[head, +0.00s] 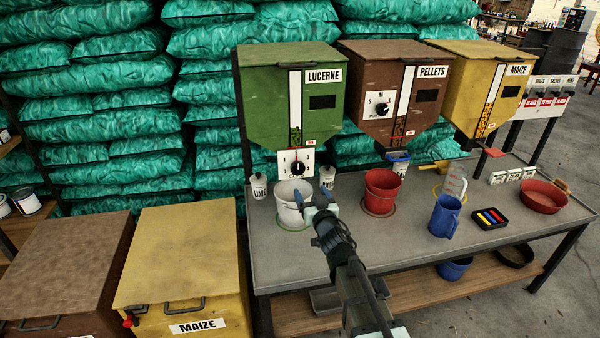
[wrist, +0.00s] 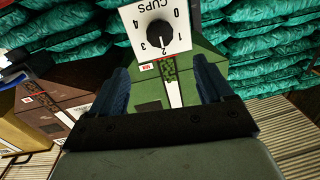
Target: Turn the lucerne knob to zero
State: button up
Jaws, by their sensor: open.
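The green lucerne hopper (head: 288,90) stands at the left end of the row. Its white dial plate (head: 285,167) hangs below it, with a round black knob (head: 297,169). In the wrist view the knob (wrist: 159,35) is near the top, upside down, on a plate marked CUPS with figures around it. Its mark seems to point near 2; it is too small to be sure. My gripper (head: 316,198) is open and empty, below the knob in the head view. In the wrist view its blue fingers (wrist: 159,72) stand apart, with the knob beyond their tips, not touched.
A white bucket (head: 289,213) is partly behind my gripper, and small LIME tubs (head: 258,187) flank the dial. A red bucket (head: 381,192) stands right of it. The brown pellets hopper (head: 390,70) has its own dial. A blue jug (head: 444,216) is farther right.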

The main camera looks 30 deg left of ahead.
aim_at(299, 169)
jog(key=x, duration=1.3)
jog(key=c, duration=1)
jog(key=shift+o, duration=0.2)
